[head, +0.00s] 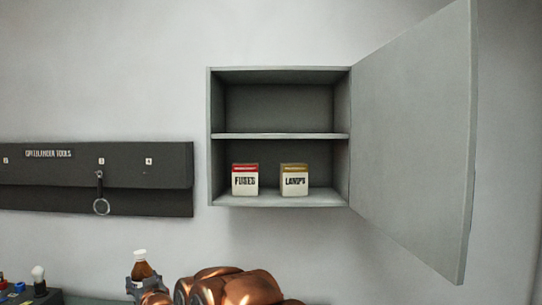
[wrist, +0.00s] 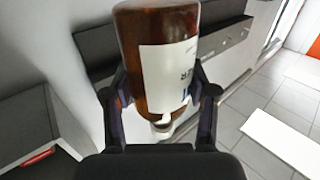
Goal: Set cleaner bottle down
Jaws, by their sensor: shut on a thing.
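The cleaner bottle (head: 141,268) is brown with a white cap and shows at the bottom left of the head view, cap up. In the wrist view the bottle (wrist: 150,35) appears inverted, with a white label and its cap toward my palm. My gripper (head: 146,284) is shut on the bottle; in the wrist view its dark fingers (wrist: 160,97) press on both sides. The bottle's base is hidden in the head view, and I cannot tell whether it touches a surface.
An open grey wall cabinet (head: 280,135) holds a FUSES box (head: 245,180) and a LAMPS box (head: 294,180) on its lower level. Its upper shelf is empty. Its door (head: 415,140) swings out right.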

